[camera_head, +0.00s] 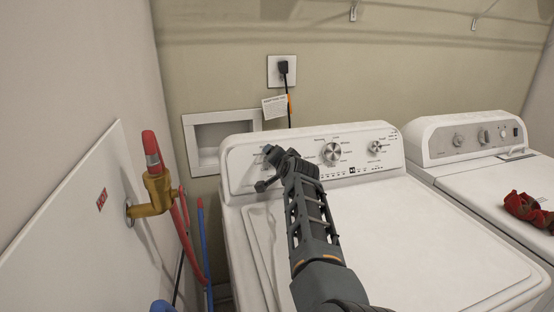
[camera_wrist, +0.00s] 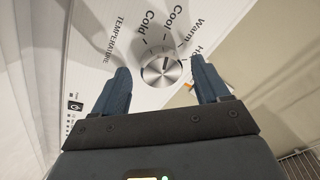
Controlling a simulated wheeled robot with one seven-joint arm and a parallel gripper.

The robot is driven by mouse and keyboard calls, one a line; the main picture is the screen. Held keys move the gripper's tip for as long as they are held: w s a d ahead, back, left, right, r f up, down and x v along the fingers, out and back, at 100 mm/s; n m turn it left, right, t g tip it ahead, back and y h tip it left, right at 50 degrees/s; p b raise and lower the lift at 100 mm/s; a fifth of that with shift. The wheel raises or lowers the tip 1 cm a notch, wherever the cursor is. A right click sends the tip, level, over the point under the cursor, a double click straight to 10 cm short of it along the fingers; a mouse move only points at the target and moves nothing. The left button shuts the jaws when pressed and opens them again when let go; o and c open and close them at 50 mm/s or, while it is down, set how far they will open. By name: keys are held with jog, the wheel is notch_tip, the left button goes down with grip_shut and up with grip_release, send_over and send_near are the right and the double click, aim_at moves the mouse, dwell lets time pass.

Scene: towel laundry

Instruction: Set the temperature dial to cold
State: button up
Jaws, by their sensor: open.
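The temperature dial (camera_wrist: 162,70) is a round silver knob on the white control panel, with the words Cold, Cool, Warm and a partly hidden fourth word around it. Its pointer mark appears to lie towards the Warm side, though this is hard to read exactly. My gripper (camera_wrist: 160,88) is open, with one blue finger on each side of the dial and gaps between fingers and knob. In the head view my gripper (camera_head: 270,165) is at the left end of the washer's panel and hides most of the dial there.
The white washer (camera_head: 400,240) has two more knobs, a large one (camera_head: 331,152) and a smaller one (camera_head: 376,147), to the right. A brass tap (camera_head: 155,190) with hoses stands left. A second machine (camera_head: 480,180) with a red cloth (camera_head: 526,207) stands right.

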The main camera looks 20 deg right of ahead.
jog(key=shift+w, duration=0.1)
jog(key=c, duration=1)
jog(key=shift+f, duration=0.1)
jog(key=shift+c, duration=0.2)
jog(key=shift+d+f+n+b, duration=0.1)
jog(key=shift+n+b, duration=0.6)
jog(key=shift+b, duration=0.2)
jog(key=n+b, duration=0.2)
jog(key=shift+n+y, duration=0.3)
jog(key=shift+y, duration=0.1)
jog(key=shift+r+n+y+b, duration=0.2)
jog(key=shift+n+y+b, duration=0.3)
jog(key=shift+n+b, duration=1.65)
jog(key=shift+r+n, duration=0.1)
jog(key=shift+n, duration=0.35)
jog(key=o, duration=1)
